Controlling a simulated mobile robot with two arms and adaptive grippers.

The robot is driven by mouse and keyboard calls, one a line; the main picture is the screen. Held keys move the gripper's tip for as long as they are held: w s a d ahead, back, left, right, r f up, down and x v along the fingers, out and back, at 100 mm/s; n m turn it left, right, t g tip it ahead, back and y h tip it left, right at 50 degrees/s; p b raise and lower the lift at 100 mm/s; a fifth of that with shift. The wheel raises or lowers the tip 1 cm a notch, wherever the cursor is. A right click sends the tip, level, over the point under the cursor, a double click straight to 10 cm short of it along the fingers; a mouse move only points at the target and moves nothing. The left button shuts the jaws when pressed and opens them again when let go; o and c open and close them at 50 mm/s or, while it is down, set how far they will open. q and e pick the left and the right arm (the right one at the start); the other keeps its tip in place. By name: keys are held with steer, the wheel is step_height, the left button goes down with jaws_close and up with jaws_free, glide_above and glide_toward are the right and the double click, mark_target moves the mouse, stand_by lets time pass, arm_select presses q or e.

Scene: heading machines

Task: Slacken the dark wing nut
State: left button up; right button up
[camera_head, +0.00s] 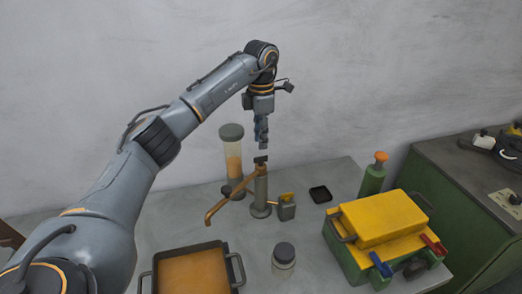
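The dark wing nut (261,159) appears as a small dark piece on top of an upright grey post (260,190). An orange-brown bar (220,206) reaches from the post toward the lower left. My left gripper (263,145) points straight down just above the wing nut, with a small gap between them. Its fingers look close together from this side, and I cannot tell whether they are open or shut. Nothing shows between them. My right gripper is not in view.
A tall jar (232,155) with orange contents stands behind the bar. A small grey-green box (286,208), a black dish (320,194), a lidded jar (284,260), an orange-filled pan (195,272), a green bottle (373,178) and a yellow-topped green case (385,220) surround the post.

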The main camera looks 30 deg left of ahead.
mark_target(261, 160)
arm_select(q)
step_height(261, 160, down, 5)
steer(key=shift+w+a+r+p, duration=0.1)
steer(key=shift+a+r+p, duration=0.05)
steer(key=shift+p, duration=0.4)
steer(key=shift+f, duration=0.75)
steer(key=shift+c, duration=0.7)
jaws_close()
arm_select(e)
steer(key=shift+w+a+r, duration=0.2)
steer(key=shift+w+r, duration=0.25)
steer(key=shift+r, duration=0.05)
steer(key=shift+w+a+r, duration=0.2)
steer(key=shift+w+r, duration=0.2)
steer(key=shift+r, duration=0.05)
